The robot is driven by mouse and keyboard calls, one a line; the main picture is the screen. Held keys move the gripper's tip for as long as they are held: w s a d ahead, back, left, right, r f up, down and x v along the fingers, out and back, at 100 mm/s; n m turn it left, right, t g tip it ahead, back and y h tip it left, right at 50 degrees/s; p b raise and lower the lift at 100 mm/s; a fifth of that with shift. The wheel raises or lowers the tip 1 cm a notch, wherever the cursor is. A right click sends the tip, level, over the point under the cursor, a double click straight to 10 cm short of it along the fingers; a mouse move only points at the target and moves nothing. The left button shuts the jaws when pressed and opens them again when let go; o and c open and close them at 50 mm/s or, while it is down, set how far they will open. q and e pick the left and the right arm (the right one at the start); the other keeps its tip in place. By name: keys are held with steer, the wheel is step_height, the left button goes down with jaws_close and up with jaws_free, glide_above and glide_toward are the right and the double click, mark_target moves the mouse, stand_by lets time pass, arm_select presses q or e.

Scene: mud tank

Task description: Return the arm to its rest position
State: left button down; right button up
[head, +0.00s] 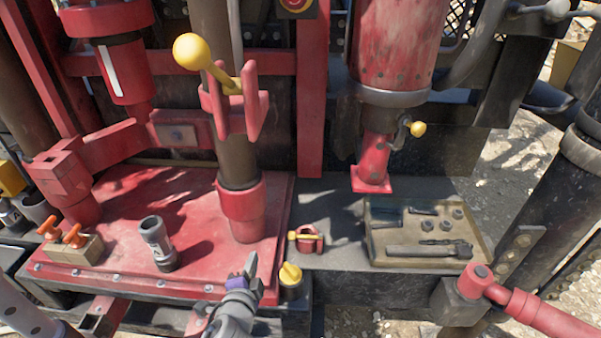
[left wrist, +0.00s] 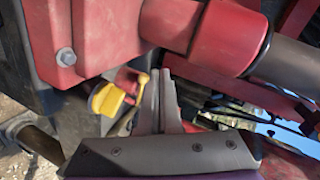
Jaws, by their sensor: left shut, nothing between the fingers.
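My left gripper (head: 251,262) shows at the bottom centre of the head view, above the front edge of the red deck (head: 110,215). Its fingers are together with nothing between them. In the left wrist view the two fingers (left wrist: 160,85) stand side by side, pressed together. A yellow-capped knob (head: 290,274) is just right of the gripper in the head view. A yellow knob (left wrist: 107,99) also shows left of the fingers in the wrist view. My right gripper is not in view.
A grey cylinder (head: 157,243) stands on the red deck. A small red fitting with a yellow handle (head: 307,239) is on the dark ledge, left of a tool tray (head: 380,258). A red post (head: 240,210) and a red pipe (head: 540,315) are nearby.

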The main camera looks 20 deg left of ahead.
arm_select(q)
steer(key=s+d+r+n+g+h+p, duration=0.1)
steer(key=s+d+n+g+p, duration=0.2)
steer(key=s, duration=0.4)
steer(key=s+d+r+n+g+h+p, duration=0.2)
steer(key=s+d+n+g+p, duration=0.1)
steer(key=s+n+g+p, duration=0.2)
steer(key=s+n, duration=0.2)
steer(key=n, duration=0.1)
steer(key=shift+d, duration=0.2)
steer(key=shift+s+r, duration=0.1)
